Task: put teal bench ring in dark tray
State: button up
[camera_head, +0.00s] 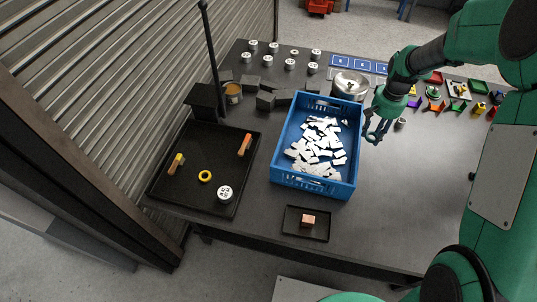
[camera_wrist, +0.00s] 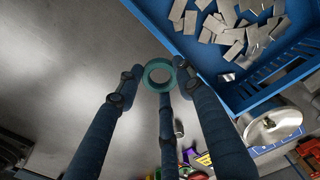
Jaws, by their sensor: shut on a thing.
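The teal ring (camera_wrist: 149,83) sits between the fingertips of my gripper (camera_wrist: 159,76) in the wrist view, held off the table. My gripper (camera_head: 373,132) is just right of the blue crate in the head view; there the ring cannot be made out clearly among the fingers. A large dark tray (camera_head: 211,203) lies at the left of the table. It holds a yellow ring (camera_head: 205,176), two orange-handled items (camera_head: 245,145) and a white-topped round piece (camera_head: 225,193).
The blue crate (camera_head: 314,186) with white pieces stands between my gripper and the large tray. A dark pole (camera_head: 210,50) rises behind that tray. A silver pot (camera_head: 350,84) stands behind the crate. Coloured parts (camera_head: 436,104) lie at the right. The table's right front is clear.

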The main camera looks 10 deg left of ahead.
jog(key=a+n, duration=0.2)
jog(key=a, duration=1.2)
jog(key=s+a+n+p, duration=0.15)
jog(key=s+a, duration=0.45)
jog(key=a, duration=0.6)
jog(key=s+a+n+p, duration=0.1)
jog(key=s+a+n, duration=0.1)
jog(key=s+a, duration=0.75)
jog(key=s+a+n+p, duration=0.1)
jog(key=s+a, duration=0.3)
jog(key=a, duration=1)
jog(key=f, duration=1.1)
jog(key=shift+w+d, duration=0.15)
jog(key=shift+w, duration=0.2)
jog(key=w+a, duration=0.3)
jog(key=w+a+f+b, duration=0.1)
jog(key=w+a, duration=0.7)
jog(key=shift+w+a+f, duration=0.1)
jog(key=shift+w+f, duration=0.05)
jog(key=shift+f, duration=0.15)
